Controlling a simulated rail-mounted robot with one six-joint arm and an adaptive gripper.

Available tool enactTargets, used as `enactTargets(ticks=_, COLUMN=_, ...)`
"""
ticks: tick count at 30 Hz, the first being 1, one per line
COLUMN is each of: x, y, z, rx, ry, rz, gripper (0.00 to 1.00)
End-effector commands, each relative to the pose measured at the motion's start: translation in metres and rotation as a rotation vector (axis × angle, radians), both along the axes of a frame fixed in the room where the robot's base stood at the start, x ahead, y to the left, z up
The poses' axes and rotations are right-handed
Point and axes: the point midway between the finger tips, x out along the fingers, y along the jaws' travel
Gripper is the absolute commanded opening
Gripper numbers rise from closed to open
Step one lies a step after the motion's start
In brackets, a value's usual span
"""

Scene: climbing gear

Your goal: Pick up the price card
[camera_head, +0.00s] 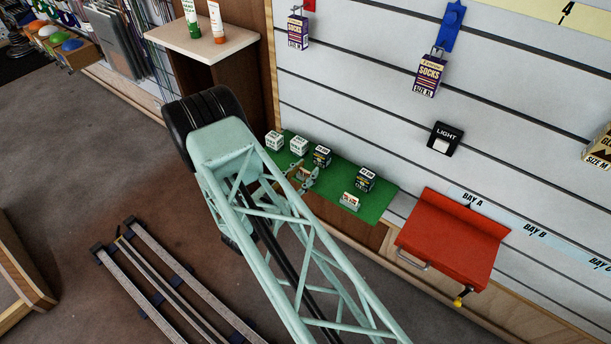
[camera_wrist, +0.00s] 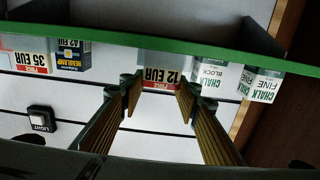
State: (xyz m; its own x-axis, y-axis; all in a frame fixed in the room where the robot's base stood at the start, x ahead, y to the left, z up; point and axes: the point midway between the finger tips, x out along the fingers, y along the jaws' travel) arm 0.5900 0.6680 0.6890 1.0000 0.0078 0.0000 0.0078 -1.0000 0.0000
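Two price cards stand on the green shelf mat. One price card, reading 12 EUR with a red strip (camera_wrist: 161,74), is in the middle of the wrist view, which shows the shelf upside down. The other price card, reading 35 EUR (camera_wrist: 33,62), is at the left of the wrist view and in front of the mat in the head view (camera_head: 350,201). My gripper (camera_wrist: 156,92) is open, with a finger on each side of the 12 EUR card. I cannot tell whether the fingers touch it. In the head view my gripper (camera_head: 298,181) is partly hidden by my arm.
White chalk boxes (camera_wrist: 213,78) stand close beside the 12 EUR card. Dark headlamp boxes (camera_head: 366,179) stand farther right on the green mat (camera_head: 378,205) in the head view. A red box with a handle (camera_head: 450,240) is right of the mat. A light switch (camera_head: 445,139) is on the wall.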

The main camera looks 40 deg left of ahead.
Motion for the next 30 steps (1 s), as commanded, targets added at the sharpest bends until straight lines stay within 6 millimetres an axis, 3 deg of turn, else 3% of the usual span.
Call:
enactTargets(ticks=17, x=0.000, y=0.000, z=0.004, rx=0.000, ry=0.000, rz=0.000, gripper=0.21)
enactTargets(ticks=23, x=0.000, y=0.000, z=0.017, rx=0.001, ry=0.000, rz=0.000, gripper=0.21)
enactTargets(ticks=30, x=0.000, y=0.000, z=0.046, rx=0.001, ry=0.000, rz=0.000, gripper=0.21)
